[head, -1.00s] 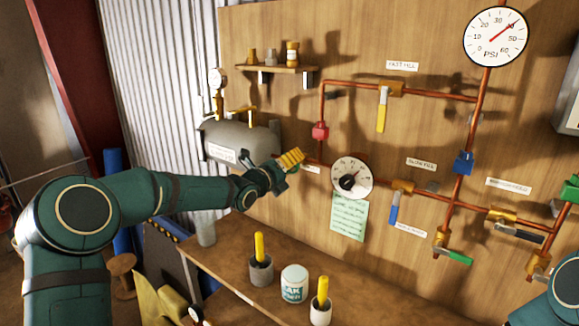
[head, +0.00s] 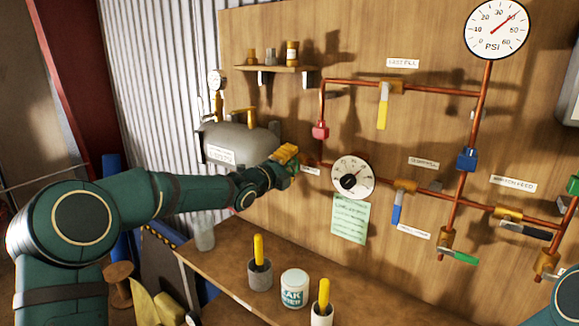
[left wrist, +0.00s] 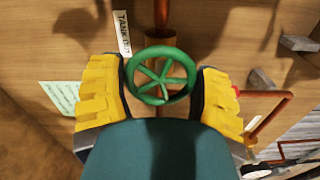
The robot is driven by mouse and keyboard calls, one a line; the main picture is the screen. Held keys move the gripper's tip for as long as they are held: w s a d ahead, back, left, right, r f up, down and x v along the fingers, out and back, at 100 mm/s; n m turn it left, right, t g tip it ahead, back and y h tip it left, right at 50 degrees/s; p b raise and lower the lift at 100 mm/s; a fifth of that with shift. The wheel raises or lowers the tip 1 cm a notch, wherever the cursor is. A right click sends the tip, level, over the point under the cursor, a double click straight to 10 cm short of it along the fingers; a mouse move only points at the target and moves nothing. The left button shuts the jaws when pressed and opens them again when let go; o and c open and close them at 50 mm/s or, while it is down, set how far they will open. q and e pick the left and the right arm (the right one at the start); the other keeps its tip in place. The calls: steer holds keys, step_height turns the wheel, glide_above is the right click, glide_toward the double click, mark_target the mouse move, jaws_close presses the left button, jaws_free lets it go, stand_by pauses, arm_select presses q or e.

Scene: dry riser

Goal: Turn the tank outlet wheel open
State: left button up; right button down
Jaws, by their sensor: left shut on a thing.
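The green tank outlet wheel (left wrist: 160,76) is a small spoked handwheel on a brass fitting in the left wrist view. A white label (left wrist: 124,33), partly readable as "TANK OUT", is beside it. My left gripper (head: 288,154) is at the wall, right of the grey tank. In the left wrist view its yellow-padded fingers (left wrist: 160,88) are on both sides of the wheel, closed on its rim. In the head view the gripper mostly hides the wheel. My right gripper is out of view; only part of my right arm shows at the lower right edge.
The grey tank (head: 240,143) is left of the gripper. The bench (head: 225,262) below holds yellow-handled tools in cups and a white tin (head: 294,288).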

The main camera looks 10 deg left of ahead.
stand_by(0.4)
arm_select(q)
steer(key=o, duration=1.2)
steer(key=shift+s, duration=0.1)
steer(key=v, duration=1.2)
